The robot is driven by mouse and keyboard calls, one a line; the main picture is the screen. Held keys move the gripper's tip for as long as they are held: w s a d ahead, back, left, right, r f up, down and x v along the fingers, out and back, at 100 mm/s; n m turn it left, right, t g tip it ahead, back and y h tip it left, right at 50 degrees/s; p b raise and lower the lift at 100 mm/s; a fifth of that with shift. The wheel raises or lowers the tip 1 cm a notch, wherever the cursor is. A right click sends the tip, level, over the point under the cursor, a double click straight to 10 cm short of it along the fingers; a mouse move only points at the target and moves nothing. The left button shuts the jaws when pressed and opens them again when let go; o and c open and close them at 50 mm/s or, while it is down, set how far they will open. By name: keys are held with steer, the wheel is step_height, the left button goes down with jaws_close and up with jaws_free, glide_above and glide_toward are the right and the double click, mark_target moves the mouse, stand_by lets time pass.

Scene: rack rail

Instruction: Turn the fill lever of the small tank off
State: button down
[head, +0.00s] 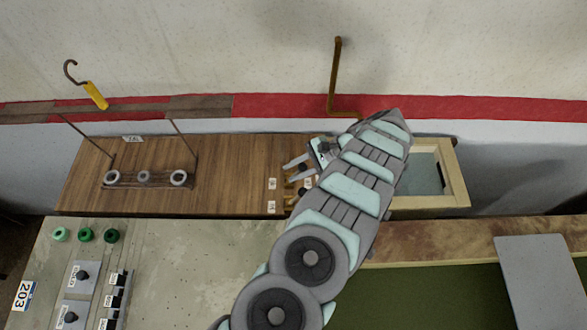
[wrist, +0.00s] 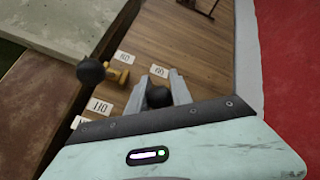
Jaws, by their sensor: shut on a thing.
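In the wrist view my gripper (wrist: 159,78) has its two grey fingers on either side of a black ball knob (wrist: 158,97) and is shut on it. The lever under this knob is mostly hidden by the fingers and palm. A second lever, brass with a black ball knob (wrist: 90,72), stands free to the left. In the head view my gripper (head: 290,168) reaches the brass levers (head: 300,176) on the wooden board, and my arm covers part of them. I cannot tell from the labels which lever serves the small tank.
Small white labels (wrist: 100,106) lie beside the levers. A pale-framed tank (head: 460,180) stands right of my arm. A rail with three rings (head: 144,177) is on the left of the board (head: 230,170). A bent brown pipe (head: 334,80) rises behind.

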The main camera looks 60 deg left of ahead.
steer(key=shift+f, duration=0.1)
steer(key=c, duration=1.1)
jaws_free()
steer(key=shift+c, duration=0.2)
steer(key=b+v, duration=0.4)
steer(key=v, duration=0.7)
